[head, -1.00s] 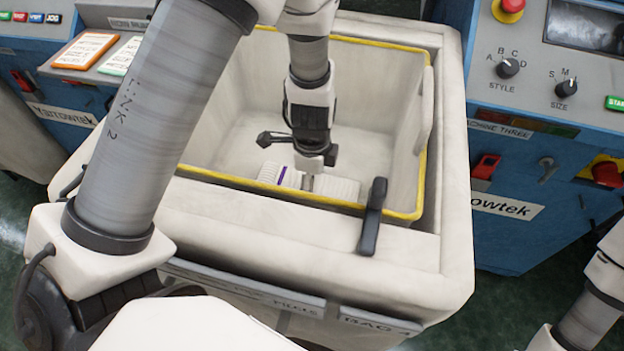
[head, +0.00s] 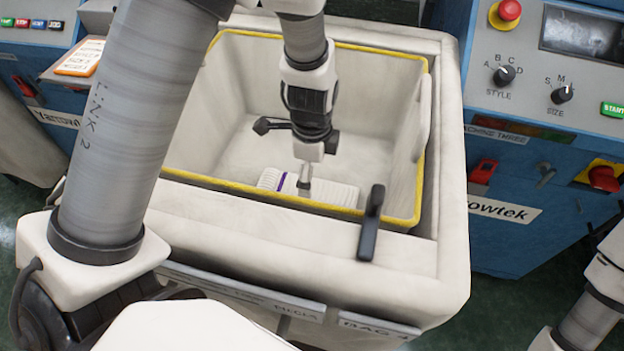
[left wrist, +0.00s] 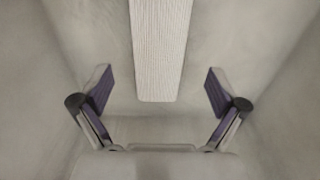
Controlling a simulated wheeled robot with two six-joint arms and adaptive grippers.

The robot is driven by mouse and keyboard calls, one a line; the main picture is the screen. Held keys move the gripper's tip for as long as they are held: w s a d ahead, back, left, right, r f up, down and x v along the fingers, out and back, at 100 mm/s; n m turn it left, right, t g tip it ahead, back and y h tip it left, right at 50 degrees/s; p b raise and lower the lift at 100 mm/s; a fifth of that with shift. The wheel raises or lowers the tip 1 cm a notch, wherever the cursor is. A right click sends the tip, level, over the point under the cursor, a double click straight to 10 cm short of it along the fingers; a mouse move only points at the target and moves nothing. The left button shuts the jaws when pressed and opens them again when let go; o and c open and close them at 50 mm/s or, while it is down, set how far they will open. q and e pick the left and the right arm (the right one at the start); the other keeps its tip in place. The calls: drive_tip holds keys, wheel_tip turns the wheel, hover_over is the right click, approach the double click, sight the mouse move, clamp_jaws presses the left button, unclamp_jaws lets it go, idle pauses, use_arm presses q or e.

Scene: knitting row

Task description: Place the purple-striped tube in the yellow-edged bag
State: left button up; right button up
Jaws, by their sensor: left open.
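The purple-striped tube (head: 330,193) is a white ribbed piece with a purple band near its left end. It lies in the yellow-edged bag (head: 408,215), close to the front wall, whose rim hides its lower edge. My left gripper (head: 305,186) points down into the bag at the tube, right of the purple band. In the left wrist view the left gripper (left wrist: 158,72) is open, with a finger on each side of the tube (left wrist: 158,50) and a gap to both. The purple band does not show there. My right gripper is out of view.
A dark upright handle or latch (head: 371,222) stands on the front rim. A blue control panel (head: 530,160) with knobs and a red button is close on the right. Another machine with an orange-framed card (head: 80,57) is on the left. The bag's floor behind the tube is clear.

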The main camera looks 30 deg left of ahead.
use_arm(q)
wheel_tip(320, 180, up, 7)
drive_tip(key=shift+p, duration=0.35)
